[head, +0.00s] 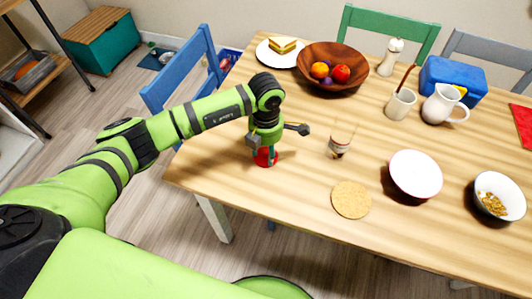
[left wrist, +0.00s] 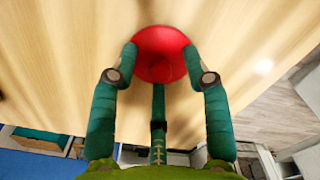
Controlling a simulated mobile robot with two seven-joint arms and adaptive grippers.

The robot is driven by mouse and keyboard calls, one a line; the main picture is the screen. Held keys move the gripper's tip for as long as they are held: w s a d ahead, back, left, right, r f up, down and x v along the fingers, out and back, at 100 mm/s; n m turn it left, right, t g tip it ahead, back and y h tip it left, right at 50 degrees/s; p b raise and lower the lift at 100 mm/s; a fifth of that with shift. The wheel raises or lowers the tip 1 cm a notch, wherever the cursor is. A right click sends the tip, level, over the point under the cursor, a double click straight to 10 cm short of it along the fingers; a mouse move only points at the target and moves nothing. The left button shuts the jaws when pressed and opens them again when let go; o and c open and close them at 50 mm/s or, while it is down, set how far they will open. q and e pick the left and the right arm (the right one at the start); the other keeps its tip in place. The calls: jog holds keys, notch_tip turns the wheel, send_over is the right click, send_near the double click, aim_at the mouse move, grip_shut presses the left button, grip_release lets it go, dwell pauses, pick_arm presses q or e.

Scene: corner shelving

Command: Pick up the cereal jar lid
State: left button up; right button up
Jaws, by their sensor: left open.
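The red lid (head: 265,158) lies on the wooden table near its left front edge. It also shows in the left wrist view (left wrist: 160,62), as a round red disc with a raised middle. My left gripper (head: 264,148) points down over the lid. A small clear jar (head: 340,141) stands to the right of the gripper. My right gripper is out of view.
A cork mat (head: 351,200), a white bowl (head: 415,174) and a bowl of cereal (head: 498,201) lie to the right. A fruit bowl (head: 318,82), a sandwich plate (head: 275,57) and a white pitcher (head: 442,104) stand behind. A blue chair (head: 183,73) is at the table's left.

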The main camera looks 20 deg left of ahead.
pick_arm(q)
grip_shut()
